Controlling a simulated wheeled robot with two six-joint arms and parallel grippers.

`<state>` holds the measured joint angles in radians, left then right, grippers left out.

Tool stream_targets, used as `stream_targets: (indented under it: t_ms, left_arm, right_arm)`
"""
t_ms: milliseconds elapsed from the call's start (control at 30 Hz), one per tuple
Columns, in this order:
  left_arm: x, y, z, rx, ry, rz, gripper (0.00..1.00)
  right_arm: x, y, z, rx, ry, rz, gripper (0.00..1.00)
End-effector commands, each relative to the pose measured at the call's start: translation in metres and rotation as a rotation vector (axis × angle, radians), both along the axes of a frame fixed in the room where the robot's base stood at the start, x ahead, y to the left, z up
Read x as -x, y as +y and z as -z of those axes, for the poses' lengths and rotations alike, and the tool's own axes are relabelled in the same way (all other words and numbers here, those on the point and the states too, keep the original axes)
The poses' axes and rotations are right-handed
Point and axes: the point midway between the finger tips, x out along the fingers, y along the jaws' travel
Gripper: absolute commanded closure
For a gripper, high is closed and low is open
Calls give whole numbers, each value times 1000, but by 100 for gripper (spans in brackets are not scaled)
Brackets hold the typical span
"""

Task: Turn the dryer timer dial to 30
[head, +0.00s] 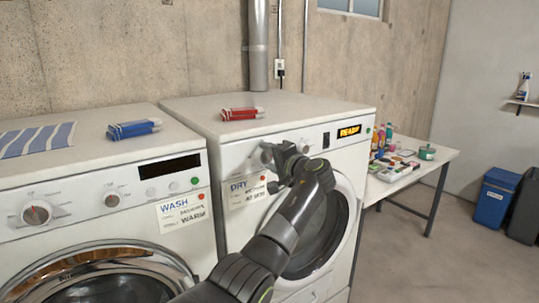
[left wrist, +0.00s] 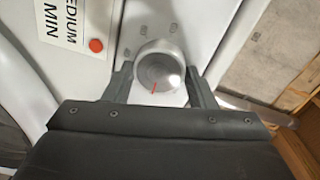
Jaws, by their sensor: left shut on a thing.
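The dryer (head: 228,113) is the right white machine, with a card marked DRY on its front. Its timer dial (left wrist: 158,68) is a round silver knob with a red pointer line, which points down and slightly left in the left wrist view. My left gripper (left wrist: 160,82) has a finger on each side of the dial and is shut on it. In the head view my left gripper (head: 277,160) is at the dryer's panel and mostly covers the dial. The scale numbers around the dial are not readable. My right gripper is not in view.
The dryer's amber display (head: 349,131) appears to read READY. The washer (head: 60,222) stands to the left with its own dial (head: 37,213). Red rolled items (head: 242,114) lie on the dryer.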

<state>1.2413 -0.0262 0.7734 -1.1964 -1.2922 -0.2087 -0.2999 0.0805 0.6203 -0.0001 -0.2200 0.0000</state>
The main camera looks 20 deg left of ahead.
Motion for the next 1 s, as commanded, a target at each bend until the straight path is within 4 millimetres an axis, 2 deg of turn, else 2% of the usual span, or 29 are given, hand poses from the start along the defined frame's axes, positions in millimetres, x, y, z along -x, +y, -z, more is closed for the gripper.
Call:
stream_targets:
  t_ms: [600, 1000]
  left_arm:
    - [-1, -2, 2, -345, 446, 3, 72]
    - [-1, -2, 4, -472, 609, 2, 72]
  right_arm:
    - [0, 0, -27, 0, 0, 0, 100]
    - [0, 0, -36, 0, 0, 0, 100]
